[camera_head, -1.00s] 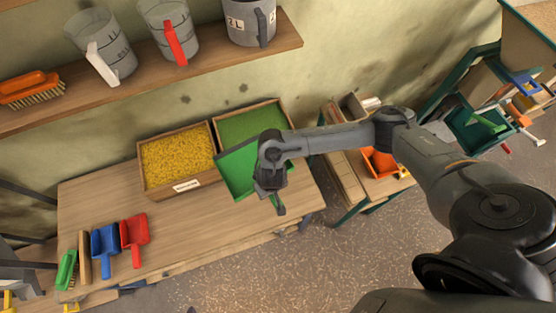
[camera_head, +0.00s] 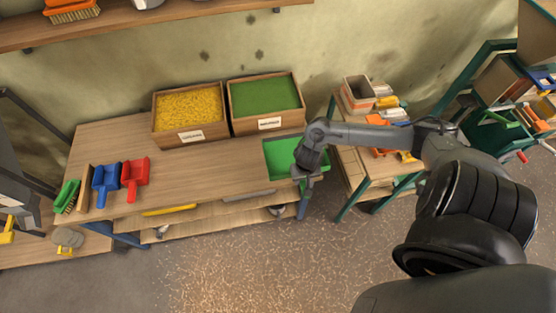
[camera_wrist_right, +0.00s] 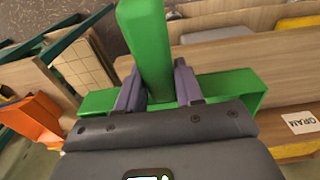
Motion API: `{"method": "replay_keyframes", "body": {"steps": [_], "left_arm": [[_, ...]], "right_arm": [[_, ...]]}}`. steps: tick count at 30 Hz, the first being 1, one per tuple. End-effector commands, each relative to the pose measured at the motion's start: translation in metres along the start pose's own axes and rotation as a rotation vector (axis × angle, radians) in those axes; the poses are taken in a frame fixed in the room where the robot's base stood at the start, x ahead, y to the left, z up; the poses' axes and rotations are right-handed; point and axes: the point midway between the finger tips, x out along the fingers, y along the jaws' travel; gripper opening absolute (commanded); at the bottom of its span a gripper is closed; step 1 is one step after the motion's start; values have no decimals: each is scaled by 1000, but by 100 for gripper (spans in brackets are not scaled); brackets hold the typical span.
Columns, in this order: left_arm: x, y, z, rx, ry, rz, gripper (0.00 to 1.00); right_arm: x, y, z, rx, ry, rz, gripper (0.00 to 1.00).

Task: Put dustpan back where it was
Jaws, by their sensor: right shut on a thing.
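The green dustpan (camera_head: 282,150) is at the right end of the wooden table, by its front edge. My right gripper (camera_head: 304,181) is shut on its handle. In the right wrist view the green handle (camera_wrist_right: 150,45) stands between the two fingers of my gripper (camera_wrist_right: 157,85), and the green pan edge (camera_wrist_right: 240,88) spreads behind them. My arm hides part of the pan in the head view. I cannot tell whether the pan touches the tabletop. My left gripper is not in view.
Boxes of yellow grain (camera_head: 189,112) and green grain (camera_head: 264,102) stand at the table's back. A blue dustpan (camera_head: 105,182), a red dustpan (camera_head: 135,177) and a green brush (camera_head: 67,195) lie at the left. The table's middle (camera_head: 205,172) is clear. A side bench (camera_head: 355,178) stands to the right.

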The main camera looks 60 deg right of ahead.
Motion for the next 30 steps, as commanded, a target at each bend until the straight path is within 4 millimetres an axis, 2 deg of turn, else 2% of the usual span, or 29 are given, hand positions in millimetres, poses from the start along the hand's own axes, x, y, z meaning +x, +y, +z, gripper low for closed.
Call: {"method": "replay_keyframes", "body": {"steps": [4, 8, 11, 21, 25, 30], "left_arm": [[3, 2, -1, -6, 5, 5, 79], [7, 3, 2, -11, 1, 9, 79], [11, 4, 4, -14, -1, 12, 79], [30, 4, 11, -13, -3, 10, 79], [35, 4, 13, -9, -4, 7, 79], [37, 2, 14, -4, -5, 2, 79]], "right_arm": [[12, 13, 13, -3, -6, 1, 0], [20, 14, 12, -1, -7, -2, 0], [30, 9, 2, 2, -8, -4, 0], [75, -20, -55, 2, -9, -4, 0], [87, -28, -71, 2, -9, -4, 0], [93, -33, -80, -1, -11, -3, 0]]}}
